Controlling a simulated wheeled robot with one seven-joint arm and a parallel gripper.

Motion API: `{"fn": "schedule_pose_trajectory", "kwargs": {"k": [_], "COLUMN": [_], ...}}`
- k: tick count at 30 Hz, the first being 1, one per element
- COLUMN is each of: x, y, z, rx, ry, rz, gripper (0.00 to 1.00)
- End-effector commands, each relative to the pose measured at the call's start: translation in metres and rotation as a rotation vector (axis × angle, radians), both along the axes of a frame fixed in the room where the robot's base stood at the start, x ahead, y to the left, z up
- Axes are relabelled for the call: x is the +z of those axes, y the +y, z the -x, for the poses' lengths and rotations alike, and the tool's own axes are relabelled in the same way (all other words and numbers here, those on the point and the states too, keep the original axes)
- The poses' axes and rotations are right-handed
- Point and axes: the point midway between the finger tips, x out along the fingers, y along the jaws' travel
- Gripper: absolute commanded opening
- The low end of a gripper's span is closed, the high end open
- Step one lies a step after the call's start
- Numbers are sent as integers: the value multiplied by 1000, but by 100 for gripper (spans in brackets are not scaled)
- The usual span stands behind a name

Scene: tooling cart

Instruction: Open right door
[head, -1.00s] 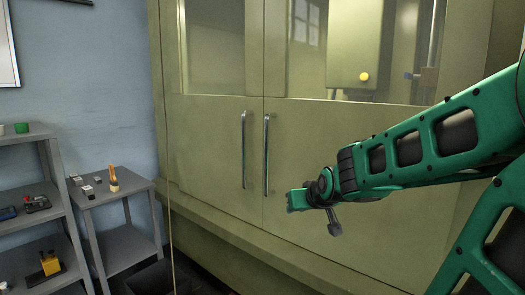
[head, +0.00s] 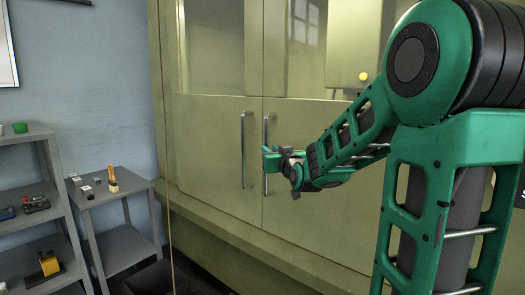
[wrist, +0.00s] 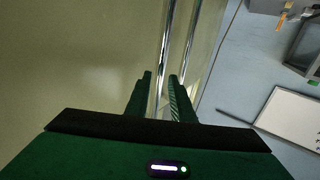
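The right door (head: 330,125) of the olive-green cabinet is closed, flush with the left door (head: 212,140). Its upright metal handle (head: 266,128) stands beside the left door's handle (head: 243,150). My gripper (head: 267,158) is at the middle of the right handle, its fingers pointing left in the head view. In the wrist view the two fingers (wrist: 160,95) are apart and the right handle (wrist: 167,50) runs between them. I see no firm contact on either side. The left handle (wrist: 190,40) passes just beyond the right-hand finger.
A grey shelf unit (head: 42,160) and a small grey cart (head: 118,190) stand at the left against the blue wall. A ledge (head: 225,232) runs along the cabinet below the doors. The floor's free room is mostly out of view.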

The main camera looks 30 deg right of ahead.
Motion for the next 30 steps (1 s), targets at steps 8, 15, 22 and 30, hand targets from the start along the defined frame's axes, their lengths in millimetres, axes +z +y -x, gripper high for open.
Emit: {"fn": "schedule_pose_trajectory", "kwargs": {"k": [8,15,22,30], "x": [0,0,0,0], "y": [-10,-13,-13,-6], "z": [-41,-54,-54,-54], "rx": [1,0,0,2], "ry": [1,0,1,0], "rz": [0,0,0,1], "gripper": [22,22,22,0]}}
